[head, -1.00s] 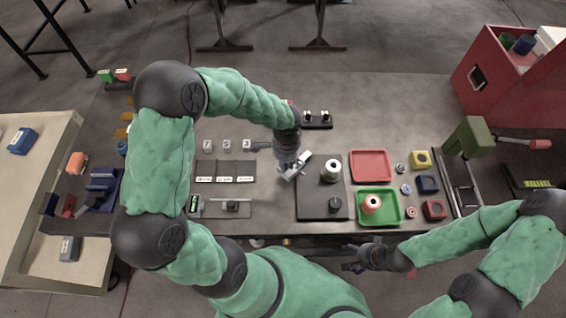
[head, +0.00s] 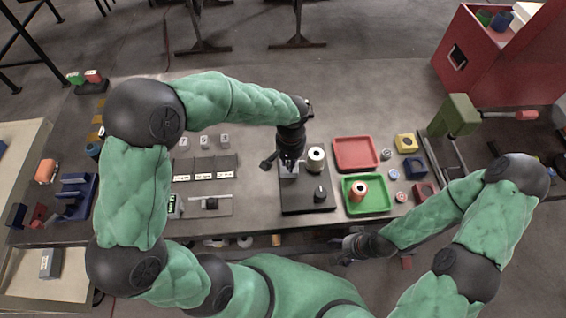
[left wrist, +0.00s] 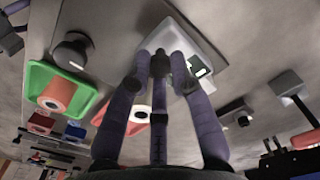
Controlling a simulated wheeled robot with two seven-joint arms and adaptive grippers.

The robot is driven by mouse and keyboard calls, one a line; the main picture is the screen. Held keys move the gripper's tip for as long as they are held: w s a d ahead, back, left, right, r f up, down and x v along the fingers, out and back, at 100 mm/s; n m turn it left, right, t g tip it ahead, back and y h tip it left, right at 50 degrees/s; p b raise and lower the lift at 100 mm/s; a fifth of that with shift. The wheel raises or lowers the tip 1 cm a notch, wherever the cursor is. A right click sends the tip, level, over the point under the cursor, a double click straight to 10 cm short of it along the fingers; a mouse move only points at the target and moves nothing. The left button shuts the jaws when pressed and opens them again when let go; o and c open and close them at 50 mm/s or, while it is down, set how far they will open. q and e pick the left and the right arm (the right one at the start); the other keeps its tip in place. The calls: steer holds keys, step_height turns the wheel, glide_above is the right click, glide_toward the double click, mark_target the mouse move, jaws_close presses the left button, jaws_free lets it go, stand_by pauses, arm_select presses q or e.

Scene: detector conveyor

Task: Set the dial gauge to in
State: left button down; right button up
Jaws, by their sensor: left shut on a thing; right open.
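A whitish block with a small dark display, which may be the dial gauge (left wrist: 202,66), is between the fingers of my left gripper (left wrist: 165,60) in the left wrist view. In the head view my left gripper (head: 289,160) points down, shut on this block at the upper left of a dark plate (head: 297,207). The gripper partly hides the block, and its display text is unreadable. I cannot tell whether the block touches the plate. A black knob (head: 320,192) stands on the plate's lower right. My right gripper (head: 346,246) is open and empty at the table's front edge.
A red tray (head: 356,153) and a green tray (head: 350,206) holding an orange-and-white spool (head: 359,189) lie further right. Dark panels with white labels (head: 205,162) lie left.

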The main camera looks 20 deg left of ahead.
arm_select(q)
steer(key=shift+w+d+n, duration=0.25)
steer(key=shift+d+n, duration=0.2)
steer(key=shift+n, duration=0.05)
steer(key=c, duration=1.1)
jaws_free()
step_height(320, 180, up, 12)
steer(key=shift+r, duration=0.1)
